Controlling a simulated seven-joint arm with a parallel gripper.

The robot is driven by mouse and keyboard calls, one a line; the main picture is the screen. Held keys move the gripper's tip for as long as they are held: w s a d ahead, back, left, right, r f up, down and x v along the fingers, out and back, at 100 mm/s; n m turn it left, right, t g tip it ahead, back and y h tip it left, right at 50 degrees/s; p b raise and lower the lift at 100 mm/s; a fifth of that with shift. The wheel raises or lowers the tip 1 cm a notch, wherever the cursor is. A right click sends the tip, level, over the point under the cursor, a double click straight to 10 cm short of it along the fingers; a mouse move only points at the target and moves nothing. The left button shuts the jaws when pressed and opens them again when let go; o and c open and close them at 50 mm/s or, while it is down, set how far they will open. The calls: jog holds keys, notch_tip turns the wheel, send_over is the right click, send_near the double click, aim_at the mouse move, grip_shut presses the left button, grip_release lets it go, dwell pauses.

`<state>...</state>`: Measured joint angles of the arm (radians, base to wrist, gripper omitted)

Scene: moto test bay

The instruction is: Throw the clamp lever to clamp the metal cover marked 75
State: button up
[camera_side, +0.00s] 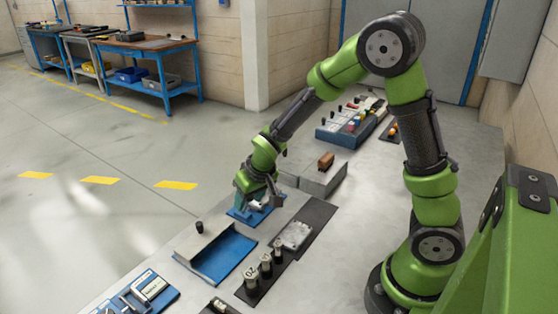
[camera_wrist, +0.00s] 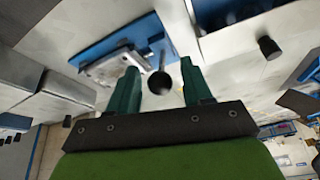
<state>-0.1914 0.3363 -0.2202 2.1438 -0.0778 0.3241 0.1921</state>
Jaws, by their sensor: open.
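The clamp fixture has a blue base (camera_side: 240,216) on the grey bench. In the wrist view, a silver metal cover (camera_wrist: 108,69) lies on its blue plate (camera_wrist: 95,52). No marking 75 can be read. A dark round knob (camera_wrist: 160,84), apparently the clamp lever's end, shows between my fingers, with a pale rod running up from it. My gripper (camera_wrist: 158,71) is open, with a dark green finger on each side of the knob. Contact cannot be told. In the side view my gripper (camera_side: 257,203) is low over the fixture and hides much of it.
A blue tray with a grey block (camera_side: 203,237) stands nearby in front. Several dark-and-light cylinders (camera_side: 265,266) and a metal part (camera_side: 295,235) stand on dark mats to the right. A grey box (camera_side: 322,181) bearing a brown block (camera_side: 326,161) and a crowded blue rack (camera_side: 333,136) lie behind.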

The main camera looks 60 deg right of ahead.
jog(key=shift+c, duration=0.5)
grip_shut()
jog(key=shift+s+f+t, duration=0.25)
jog(key=shift+s+t, duration=0.25)
jog(key=shift+t, duration=0.3)
jog(key=shift+o, duration=0.5)
grip_release()
